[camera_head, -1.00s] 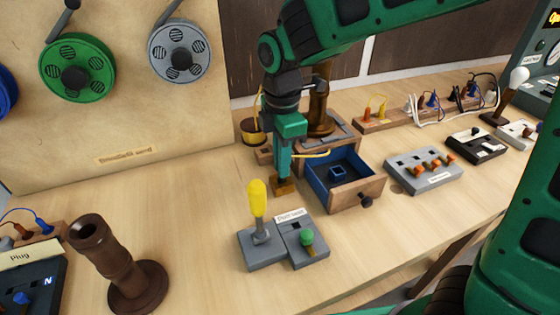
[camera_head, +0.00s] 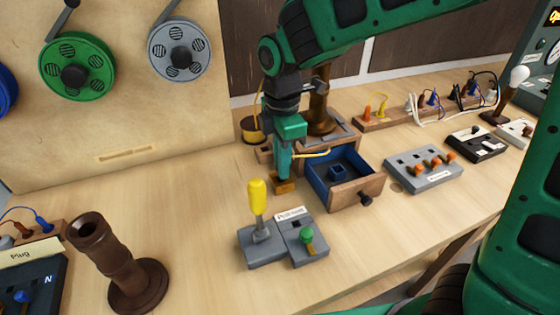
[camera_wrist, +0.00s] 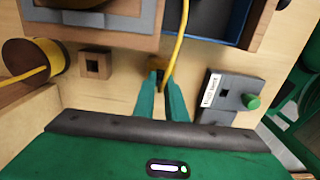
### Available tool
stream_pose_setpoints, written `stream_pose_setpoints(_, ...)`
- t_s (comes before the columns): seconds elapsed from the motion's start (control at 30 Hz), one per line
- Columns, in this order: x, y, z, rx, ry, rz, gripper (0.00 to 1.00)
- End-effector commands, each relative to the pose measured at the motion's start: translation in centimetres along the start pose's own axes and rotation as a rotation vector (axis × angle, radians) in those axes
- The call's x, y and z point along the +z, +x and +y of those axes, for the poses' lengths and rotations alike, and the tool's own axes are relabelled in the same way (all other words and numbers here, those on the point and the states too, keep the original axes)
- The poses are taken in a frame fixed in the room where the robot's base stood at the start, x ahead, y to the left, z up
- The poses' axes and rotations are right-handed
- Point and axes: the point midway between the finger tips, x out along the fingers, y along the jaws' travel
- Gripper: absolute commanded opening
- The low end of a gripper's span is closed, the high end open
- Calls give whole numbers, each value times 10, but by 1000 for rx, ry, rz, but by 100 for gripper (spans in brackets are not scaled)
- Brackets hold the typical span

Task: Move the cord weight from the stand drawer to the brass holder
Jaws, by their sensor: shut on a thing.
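My gripper (camera_head: 283,178) points down, shut on a small brass-brown block, which I take to be the cord weight (camera_head: 284,187), low over or on the table. In the wrist view, the block (camera_wrist: 157,65) shows between my fingertips (camera_wrist: 160,76), partly hidden by a yellow cord. A small square-holed block, perhaps the brass holder (camera_wrist: 95,63), is left of my fingers in the wrist view.
The brown lamp stand (camera_head: 321,105) rises behind the drawer. A yellow-cord spool (camera_wrist: 33,62) is at the left in the wrist view. A grey panel with a yellow-handled lever (camera_head: 258,215) stands in front of my gripper. Table to the left is clear up to a brown post (camera_head: 110,255).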

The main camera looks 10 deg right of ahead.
Motion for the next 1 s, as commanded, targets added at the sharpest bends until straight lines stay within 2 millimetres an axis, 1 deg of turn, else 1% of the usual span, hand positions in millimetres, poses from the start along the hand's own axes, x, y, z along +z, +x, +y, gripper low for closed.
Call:
stream_pose_setpoints(0.07, 0, 1, 0, 0, 0, 0, 0)
stream_pose_setpoints(0.1, 0, 1, 0, 0, 0, 0, 16)
stream_pose_setpoints(0.17, 0, 1, 0, 0, 0, 0, 30)
stream_pose_setpoints(0.2, 0, 1, 0, 0, 0, 0, 33)
stream_pose_setpoints(0.47, 0, 0, 0, 0, 0, 0, 33)
stream_pose_setpoints(0.57, 0, -4, 0, 1, 0, 0, 33)
stream_pose_setpoints(0.67, 0, -16, 1, 3, 1, 1, 33)
stream_pose_setpoints(1.0, 0, -78, 1, 3, 1, 2, 33)
